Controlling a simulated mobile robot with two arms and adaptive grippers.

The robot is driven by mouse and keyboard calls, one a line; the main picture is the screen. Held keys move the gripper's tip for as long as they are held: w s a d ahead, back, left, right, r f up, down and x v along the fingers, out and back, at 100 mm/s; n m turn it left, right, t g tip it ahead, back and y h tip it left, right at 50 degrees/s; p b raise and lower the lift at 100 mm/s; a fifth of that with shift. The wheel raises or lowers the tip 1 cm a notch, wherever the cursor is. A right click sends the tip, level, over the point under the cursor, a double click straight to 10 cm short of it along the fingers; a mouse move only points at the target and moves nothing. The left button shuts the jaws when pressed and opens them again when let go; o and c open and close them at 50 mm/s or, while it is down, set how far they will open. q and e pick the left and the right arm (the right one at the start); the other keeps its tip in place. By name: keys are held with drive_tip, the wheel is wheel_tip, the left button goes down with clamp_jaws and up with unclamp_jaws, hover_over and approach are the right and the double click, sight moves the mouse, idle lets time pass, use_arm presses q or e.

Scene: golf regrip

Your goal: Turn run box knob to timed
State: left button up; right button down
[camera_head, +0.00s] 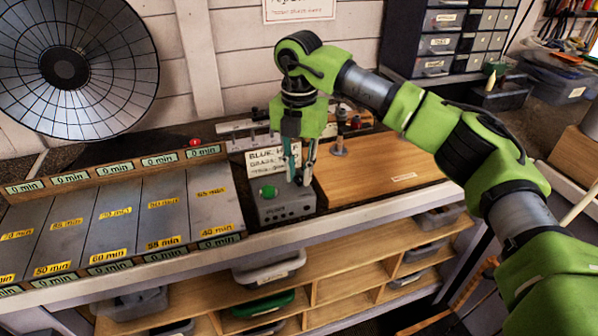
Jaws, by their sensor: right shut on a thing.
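The run box (285,209) is a grey box near the bench's front edge, with a green button (268,192) on its top left and small lettering on its front that I cannot read well. My right gripper (300,178) points down over the right part of the box's top. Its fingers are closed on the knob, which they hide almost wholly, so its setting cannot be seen. My left gripper is not in view.
A sign reading "BLUE..." (262,160) stands behind the box. Left are sloped grey lanes (165,205) with yellow minute labels and a large round dish (70,65). A wooden board (375,170) lies right of the box. Shelves with bins (270,272) are below.

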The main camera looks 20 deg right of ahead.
sight(299, 178)
drive_tip(key=shift+w+r+m, duration=0.1)
drive_tip(key=shift+r+m, duration=0.05)
drive_tip(key=shift+m, duration=0.45)
drive_tip(key=c, duration=1.9)
unclamp_jaws()
wheel_tip(299, 178, up, 12)
drive_tip(key=shift+f, duration=0.1)
